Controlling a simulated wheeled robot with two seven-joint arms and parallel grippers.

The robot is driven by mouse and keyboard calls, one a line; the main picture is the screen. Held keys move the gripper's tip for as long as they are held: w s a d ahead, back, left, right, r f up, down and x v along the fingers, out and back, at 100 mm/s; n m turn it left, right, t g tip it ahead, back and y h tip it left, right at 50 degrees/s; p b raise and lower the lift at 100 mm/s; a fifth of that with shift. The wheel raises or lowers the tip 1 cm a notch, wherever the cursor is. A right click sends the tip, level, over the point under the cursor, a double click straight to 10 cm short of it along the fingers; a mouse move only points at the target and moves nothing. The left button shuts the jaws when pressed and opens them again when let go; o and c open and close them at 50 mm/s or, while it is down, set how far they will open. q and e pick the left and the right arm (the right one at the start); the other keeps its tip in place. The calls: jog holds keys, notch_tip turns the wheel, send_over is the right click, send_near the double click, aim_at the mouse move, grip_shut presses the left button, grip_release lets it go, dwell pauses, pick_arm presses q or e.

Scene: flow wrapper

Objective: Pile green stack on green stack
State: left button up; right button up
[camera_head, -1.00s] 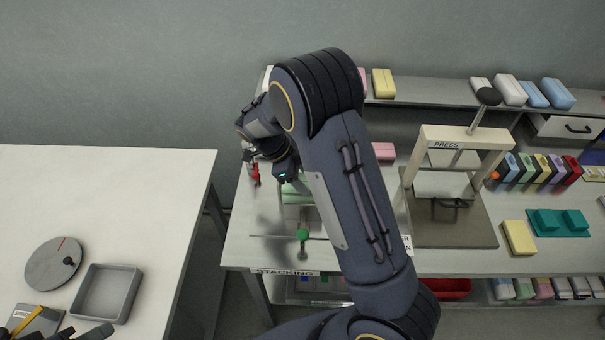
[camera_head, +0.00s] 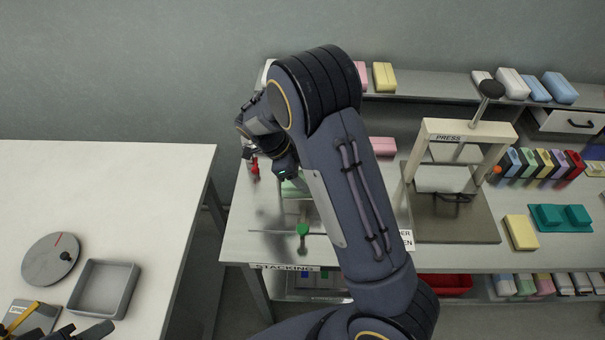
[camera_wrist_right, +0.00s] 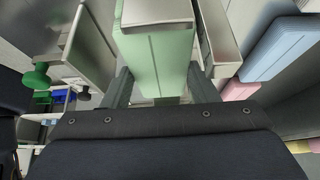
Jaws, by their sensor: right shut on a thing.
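My right gripper (camera_head: 289,180) is over the stacking station at the middle-left of the bench, partly hidden by my own arm. In the right wrist view the gripper (camera_wrist_right: 159,82) has a finger on each side of a pale green stack (camera_wrist_right: 157,50) and is shut on it. In the head view a green stack (camera_head: 291,190) shows just below the gripper, partly covered. I cannot tell a second green stack apart from it, nor whether the held one touches anything below. Dark parts that look like my left gripper (camera_head: 80,332) show at the bottom left, cut off by the frame.
The stacking fixture has a green knob (camera_head: 303,231). A press (camera_head: 440,132) stands to the right, with a yellow stack (camera_head: 520,232) beside it. A pink stack (camera_head: 382,147) lies behind my arm. A grey tray (camera_head: 104,290) and a dial (camera_head: 52,260) are on the left table.

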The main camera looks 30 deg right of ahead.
jog(key=shift+f, duration=0.1)
jog(key=o, duration=1)
jog(key=shift+o, duration=0.2)
jog(key=b+v, duration=0.1)
jog(key=v, duration=0.7)
jog(key=shift+d, duration=0.1)
